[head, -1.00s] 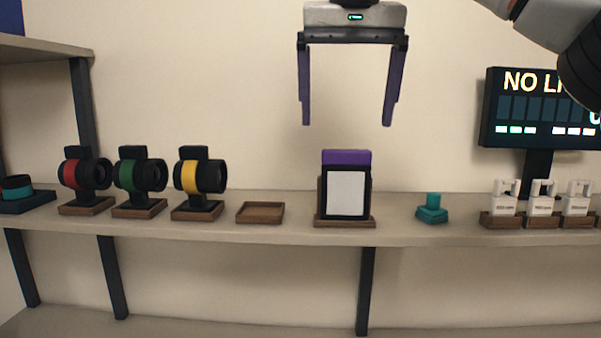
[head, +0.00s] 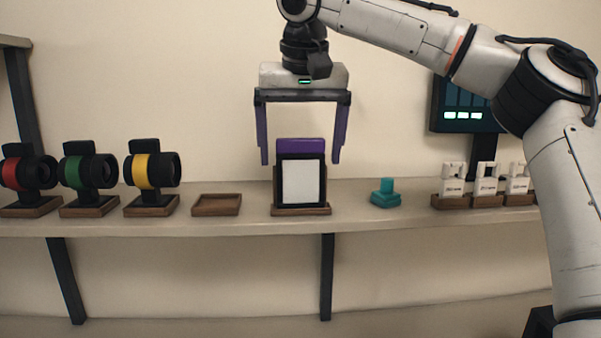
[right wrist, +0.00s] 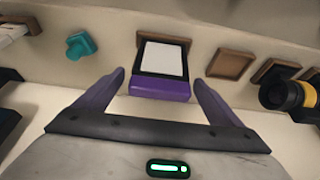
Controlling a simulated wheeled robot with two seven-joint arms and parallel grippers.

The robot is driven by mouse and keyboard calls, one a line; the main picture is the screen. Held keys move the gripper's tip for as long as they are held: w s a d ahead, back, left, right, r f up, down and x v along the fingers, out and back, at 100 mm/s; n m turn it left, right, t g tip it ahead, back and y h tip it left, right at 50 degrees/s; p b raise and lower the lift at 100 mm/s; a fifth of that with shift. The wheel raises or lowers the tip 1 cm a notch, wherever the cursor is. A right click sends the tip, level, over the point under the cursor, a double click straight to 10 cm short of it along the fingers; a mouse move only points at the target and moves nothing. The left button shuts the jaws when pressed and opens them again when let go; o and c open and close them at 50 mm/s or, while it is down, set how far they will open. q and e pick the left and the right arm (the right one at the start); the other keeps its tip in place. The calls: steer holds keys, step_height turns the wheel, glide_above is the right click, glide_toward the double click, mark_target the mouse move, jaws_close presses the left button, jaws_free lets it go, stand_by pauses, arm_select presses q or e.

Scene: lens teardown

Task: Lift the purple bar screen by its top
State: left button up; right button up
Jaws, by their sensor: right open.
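The screen with the purple bar (head: 300,146) along its top stands upright in a wooden holder (head: 300,211) on the shelf. Its front is a white panel in a black frame. My right gripper (head: 301,162) is open and points down, its purple fingers on either side of the bar in the head view, with the palm above it. In the right wrist view the purple bar (right wrist: 160,88) lies between and a little beyond the two fingertips (right wrist: 160,80), with gaps at both sides. Nothing is held. My left gripper is not in view.
An empty wooden tray (head: 216,205) lies left of the screen. Further left, red, green and yellow lens units (head: 147,172) stand on wooden bases. A teal piece (head: 385,193) and several white items (head: 487,183) stand to the right. A dark display (head: 465,112) is behind my right arm.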

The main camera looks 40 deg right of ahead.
steer(key=shift+r, duration=0.1)
steer(key=c, duration=1.2)
